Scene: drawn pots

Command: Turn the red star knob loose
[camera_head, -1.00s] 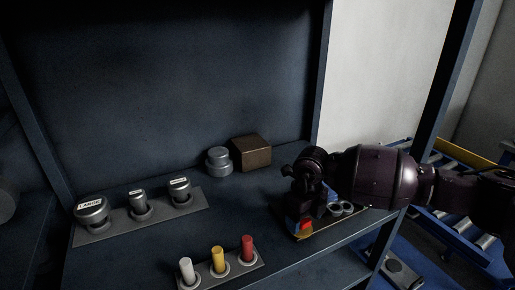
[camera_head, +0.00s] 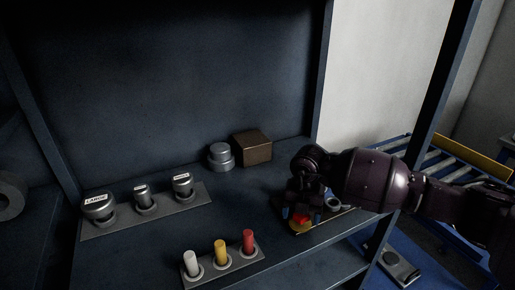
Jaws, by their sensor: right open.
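The red star knob (camera_head: 301,219) shows as a small red patch at the front right of the dark shelf, on a yellowish base plate (camera_head: 296,231). My right gripper (camera_head: 301,209) is directly over and around the knob, and my wrist hides most of it. The gripper is open; whether its fingers touch the knob is hidden. My left gripper is not in view.
A grey holder (camera_head: 212,271) with white, yellow and red pegs stands left of the knob. A plate with several labelled grey cylinders (camera_head: 98,207) is farther left. A brown box (camera_head: 251,147) and grey stepped cylinder (camera_head: 220,157) stand behind. The shelf middle is clear.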

